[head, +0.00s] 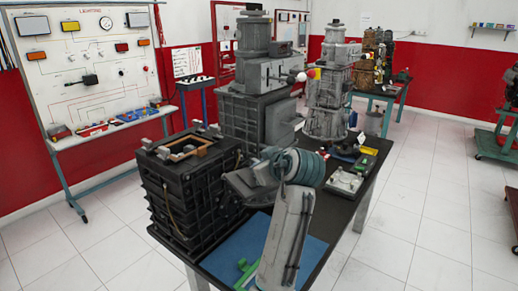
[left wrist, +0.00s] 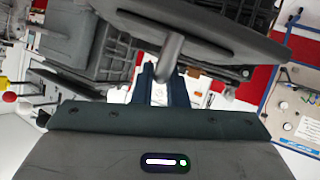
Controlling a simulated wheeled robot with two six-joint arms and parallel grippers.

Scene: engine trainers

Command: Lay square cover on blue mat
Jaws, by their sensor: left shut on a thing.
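My left gripper (left wrist: 166,84) is shut on the stem of the square cover (left wrist: 215,28), a dark grey flat plate, in the left wrist view. In the head view the cover (head: 243,187) is a grey plate held in the air, tilted, beside the dark engine block. My left gripper (head: 264,174) is partly hidden there by its own wrist. The blue mat (head: 222,247) lies on the black table at the near end, below the cover and partly hidden by my arm. My right gripper is not in view.
A green object (head: 246,270) lies at the mat's near part. The dark engine block (head: 188,190) stands left of the mat. Taller grey engines (head: 258,105) stand behind. Small parts and a tray (head: 346,181) lie at the right of the table (head: 345,208).

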